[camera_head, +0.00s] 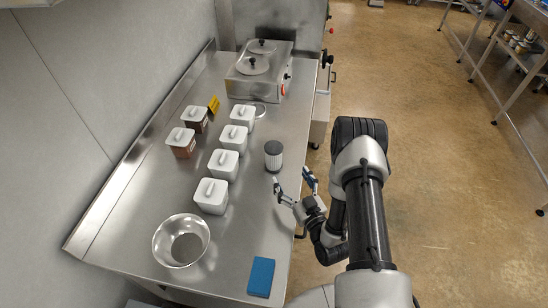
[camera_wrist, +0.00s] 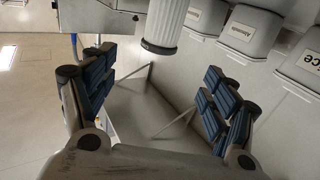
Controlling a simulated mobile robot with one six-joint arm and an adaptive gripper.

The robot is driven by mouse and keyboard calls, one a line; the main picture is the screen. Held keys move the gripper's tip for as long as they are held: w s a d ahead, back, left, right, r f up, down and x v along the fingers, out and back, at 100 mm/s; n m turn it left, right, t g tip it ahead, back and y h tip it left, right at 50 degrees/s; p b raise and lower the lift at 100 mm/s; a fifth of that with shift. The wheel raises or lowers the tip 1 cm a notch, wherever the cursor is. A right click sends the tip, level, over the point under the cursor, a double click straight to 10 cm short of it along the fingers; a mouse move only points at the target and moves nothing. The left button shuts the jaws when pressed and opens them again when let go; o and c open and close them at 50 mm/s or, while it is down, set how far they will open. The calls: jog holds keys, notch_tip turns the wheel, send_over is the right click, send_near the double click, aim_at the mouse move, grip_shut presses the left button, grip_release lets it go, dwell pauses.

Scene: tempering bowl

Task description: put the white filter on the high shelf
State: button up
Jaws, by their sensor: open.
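The white filter (camera_head: 273,161), a ribbed cylinder with a dark cap, stands upright near the right edge of the steel counter (camera_head: 245,215). In the wrist view the filter (camera_wrist: 167,22) is at the top centre, partly cut off by the frame. My gripper (camera_head: 292,180) is open and empty beside the counter's right edge, just in front of the filter and apart from it. In the wrist view my gripper (camera_wrist: 160,88) has its blue-padded fingers spread wide. I cannot clearly make out the high shelf; a pale edge (camera_head: 30,3) shows at the top left.
Several white lidded containers (camera_head: 224,163) stand left of the filter, with brown ones (camera_head: 181,142) behind. A steel bowl (camera_head: 181,241) and a blue block (camera_head: 261,277) are at the near end. A two-lidded steel appliance (camera_head: 258,72) stands at the far end. Open floor lies right.

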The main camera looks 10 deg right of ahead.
aim_at(277, 155)
jog(key=w+a, duration=0.1)
jog(key=w, duration=0.3)
jog(key=w+a, duration=0.1)
jog(key=w, duration=0.4)
jog(key=w+b, duration=0.1)
jog(key=w, duration=0.4)
jog(key=shift+a, duration=0.4)
jog(key=shift+s, duration=0.1)
jog(key=shift+c, duration=0.3)
jog(key=c, duration=1.2)
jog(key=shift+c, duration=0.2)
